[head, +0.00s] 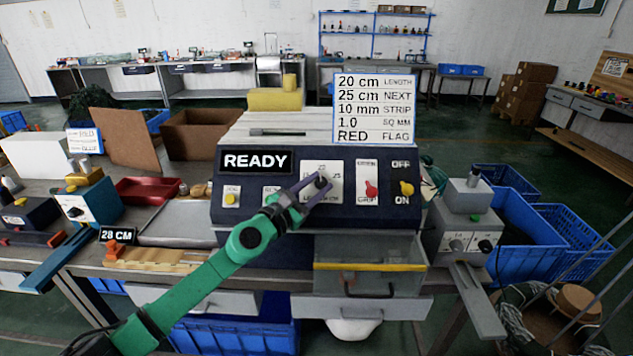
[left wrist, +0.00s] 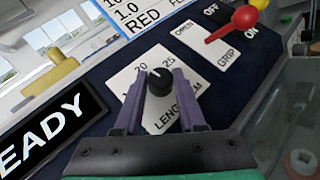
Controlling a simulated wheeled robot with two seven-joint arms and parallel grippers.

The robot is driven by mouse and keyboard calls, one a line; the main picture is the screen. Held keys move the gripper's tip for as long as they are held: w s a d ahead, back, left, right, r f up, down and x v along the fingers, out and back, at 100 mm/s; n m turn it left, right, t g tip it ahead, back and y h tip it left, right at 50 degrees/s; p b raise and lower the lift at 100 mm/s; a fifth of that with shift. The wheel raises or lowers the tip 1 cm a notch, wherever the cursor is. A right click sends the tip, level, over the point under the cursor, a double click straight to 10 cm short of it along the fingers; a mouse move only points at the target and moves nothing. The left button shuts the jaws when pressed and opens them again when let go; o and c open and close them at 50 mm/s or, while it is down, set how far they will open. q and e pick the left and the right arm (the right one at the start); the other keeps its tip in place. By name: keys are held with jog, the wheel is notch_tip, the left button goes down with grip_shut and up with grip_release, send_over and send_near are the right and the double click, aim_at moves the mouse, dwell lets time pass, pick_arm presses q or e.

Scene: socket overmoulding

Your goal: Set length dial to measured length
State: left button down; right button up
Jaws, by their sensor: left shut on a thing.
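The length dial is a black knob (left wrist: 160,87) on a white plate (head: 335,184) marked LENGTH, on the dark blue machine front. Marks 20 and 25 show on the plate in the left wrist view. My left gripper (head: 305,190) is shut on the knob, its purple fingers (left wrist: 160,98) on either side. The pointer's exact setting is hard to read. A sign (head: 374,107) above lists 20 cm LENGTH, 25 cm NEXT, 10 mm STRIP, 1.0 SQ MM and RED FLAG. My right gripper is not in view.
The machine's display (head: 256,161) reads READY. Right of the dial are a red GRIP lever (head: 371,189) and a yellow ON/OFF switch (head: 406,188). Below is a clear drawer (head: 368,252) with a yellow edge. A wooden block (head: 158,258) lies on the bench at the left.

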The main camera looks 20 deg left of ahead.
pick_arm(q)
jog(key=n+y, duration=0.1)
jog(key=n+t+y, duration=0.1)
jog(key=n+y+p, duration=0.1)
jog(key=shift+d+n+t, duration=0.25)
jog(key=shift+n+t, duration=0.15)
jog(key=n+t+y, duration=0.1)
jog(key=n+y, duration=0.1)
jog(key=shift+d+f+n+y, duration=0.1)
jog(key=shift+f+n+y, duration=0.05)
jog(key=shift+n+y, duration=0.2)
jog(key=n+y, duration=0.4)
jog(key=shift+d+f+b, duration=0.15)
jog(key=shift+b, duration=0.2)
jog(key=shift+d+n+g+y+b, duration=0.1)
jog(key=shift+n+g+y+b, duration=0.2)
jog(key=shift+n+y+b, duration=1.25)
jog(key=shift+n+y+p, duration=0.7)
jog(key=shift+n+y, duration=0.1)
jog(key=shift+n, duration=0.2)
jog(key=c, duration=0.5)
grip_release()
